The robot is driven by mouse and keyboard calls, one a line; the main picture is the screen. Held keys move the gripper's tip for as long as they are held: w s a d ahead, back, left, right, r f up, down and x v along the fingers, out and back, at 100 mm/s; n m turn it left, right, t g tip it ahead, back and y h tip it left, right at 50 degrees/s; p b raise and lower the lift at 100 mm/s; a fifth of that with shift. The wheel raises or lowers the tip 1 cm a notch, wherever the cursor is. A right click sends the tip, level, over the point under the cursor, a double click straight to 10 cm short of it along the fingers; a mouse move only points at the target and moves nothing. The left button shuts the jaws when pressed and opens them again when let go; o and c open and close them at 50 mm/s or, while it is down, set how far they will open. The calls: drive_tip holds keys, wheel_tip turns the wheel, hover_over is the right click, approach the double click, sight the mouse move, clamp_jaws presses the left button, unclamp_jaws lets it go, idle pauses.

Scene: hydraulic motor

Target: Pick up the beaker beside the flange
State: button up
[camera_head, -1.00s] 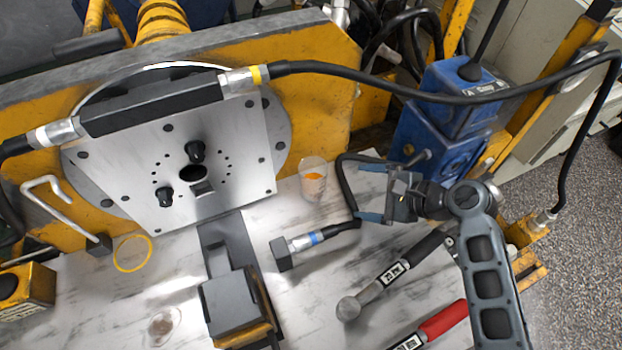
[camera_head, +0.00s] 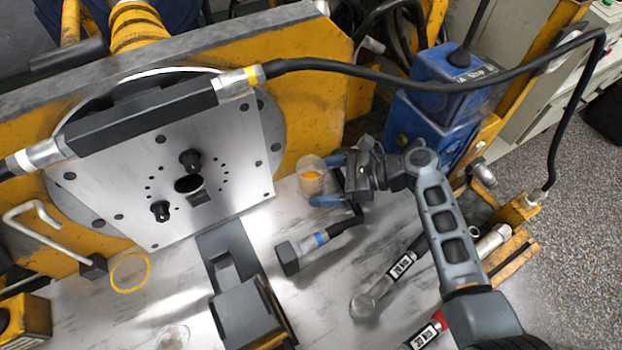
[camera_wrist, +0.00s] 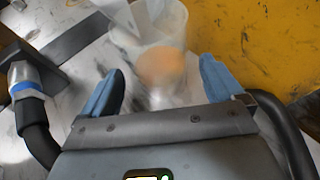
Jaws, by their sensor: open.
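The beaker (camera_head: 311,174) is a small clear vessel with orange content. It stands on the marble-patterned table just right of the flange (camera_head: 232,145), a square metal plate with holes. In the wrist view the beaker (camera_wrist: 160,60) is blurred and lies ahead of and partly between the blue fingertips. My gripper (camera_head: 326,180) is open, with its two blue fingers at the beaker's right side, one toward the back and one toward the front. In the wrist view my gripper (camera_wrist: 160,85) holds nothing. I cannot tell whether a finger touches the beaker.
A hose end with a blue band (camera_head: 318,240) lies in front of the beaker. A black-handled tool (camera_head: 385,285) and a red-handled tool (camera_head: 428,330) lie nearer. A yellow wall (camera_head: 310,80) stands behind, and a blue block (camera_head: 435,120) stands at the right.

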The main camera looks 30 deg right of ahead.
drive_tip(key=shift+x, duration=1.35)
drive_tip(key=shift+c, duration=0.2)
drive_tip(key=c, duration=1.1)
